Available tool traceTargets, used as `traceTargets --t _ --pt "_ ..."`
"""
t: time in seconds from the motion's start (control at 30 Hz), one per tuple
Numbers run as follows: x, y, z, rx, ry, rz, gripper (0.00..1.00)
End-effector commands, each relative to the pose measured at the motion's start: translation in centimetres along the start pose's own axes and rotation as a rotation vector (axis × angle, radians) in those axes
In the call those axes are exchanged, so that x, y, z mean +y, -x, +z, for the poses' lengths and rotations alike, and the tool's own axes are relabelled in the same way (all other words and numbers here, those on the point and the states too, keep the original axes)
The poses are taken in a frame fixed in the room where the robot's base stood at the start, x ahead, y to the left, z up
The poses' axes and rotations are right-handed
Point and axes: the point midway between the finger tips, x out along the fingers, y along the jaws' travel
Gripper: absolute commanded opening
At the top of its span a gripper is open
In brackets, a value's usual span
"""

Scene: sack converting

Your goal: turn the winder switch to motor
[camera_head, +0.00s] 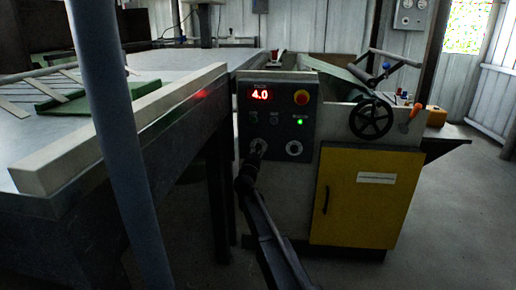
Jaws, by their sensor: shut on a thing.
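The dark control panel (276,125) is on the front of the machine, left of the yellow door. My gripper (257,150) is at the panel's lower left, shut on a switch knob there. The knob is mostly hidden by the gripper, and its pointing direction and label cannot be read. A second round light-coloured fitting (293,148) is to the right, apart from my gripper.
A long pale beam (125,125) edges the table at the left. A grey post (118,130) stands in front. A black handwheel (371,118) and an orange-handled lever (414,116) are right of the panel, above the yellow door (365,205). Floor at the right is clear.

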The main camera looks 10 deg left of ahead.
Motion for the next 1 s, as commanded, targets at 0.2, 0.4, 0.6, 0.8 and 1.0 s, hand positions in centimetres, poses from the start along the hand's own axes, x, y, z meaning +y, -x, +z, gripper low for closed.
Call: traceTargets --t 0.2,0.4,0.6,0.8,1.0 --pt "-0.05 -0.25 -0.02 -0.001 -0.167 0.069 0.00" --pt "0.04 -0.21 0.02 0.000 -0.286 0.117 0.00" --pt "0.14 -0.17 0.10 -0.001 -0.351 0.144 0.00" --pt "0.20 -0.15 0.15 -0.001 -0.370 0.152 0.00" --pt "0.22 -0.15 0.16 -0.001 -0.369 0.152 0.00"
